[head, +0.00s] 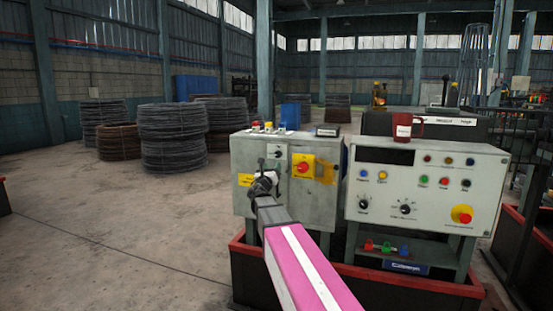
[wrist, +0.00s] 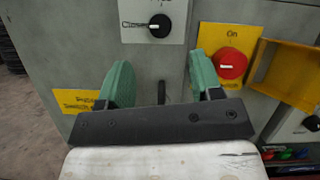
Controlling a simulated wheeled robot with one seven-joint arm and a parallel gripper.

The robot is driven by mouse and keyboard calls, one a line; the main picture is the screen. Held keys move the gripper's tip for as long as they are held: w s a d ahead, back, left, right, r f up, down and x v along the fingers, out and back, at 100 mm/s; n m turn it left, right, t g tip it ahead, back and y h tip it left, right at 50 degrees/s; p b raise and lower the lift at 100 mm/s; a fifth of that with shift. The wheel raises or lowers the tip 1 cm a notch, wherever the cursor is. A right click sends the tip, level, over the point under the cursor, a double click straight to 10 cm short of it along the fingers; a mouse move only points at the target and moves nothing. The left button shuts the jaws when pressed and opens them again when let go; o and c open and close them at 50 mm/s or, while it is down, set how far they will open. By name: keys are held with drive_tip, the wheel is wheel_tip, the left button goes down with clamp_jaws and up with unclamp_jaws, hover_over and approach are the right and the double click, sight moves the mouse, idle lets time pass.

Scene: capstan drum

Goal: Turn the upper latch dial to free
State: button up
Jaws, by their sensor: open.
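A black dial (wrist: 159,26) on a white plate is at the top of the wrist view. Its white pointer lies toward the left, beside a word that reads like "Closed". It also shows small on the upper front of the grey cabinet (head: 315,207), as a dial (head: 278,152) in the head view. I cannot tell for sure that it is the upper latch dial. My gripper (wrist: 161,62) is open, with green pads apart, below this dial and touching nothing visible. A dark upright part (wrist: 162,92) shows between the pads. In the head view my gripper (head: 264,182) is before the cabinet's left half.
A red knob (wrist: 231,65) on a yellow plate marked "On" is close to the right pad. A yellow bracket (wrist: 283,75) juts out farther right. A control panel (head: 425,190) stands to the right, a red-edged base (head: 410,285) below. Open floor lies left.

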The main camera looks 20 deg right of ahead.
sight(277, 155)
drive_tip(key=x, duration=0.8)
drive_tip(key=shift+w+d, duration=0.1)
drive_tip(key=c, duration=0.9)
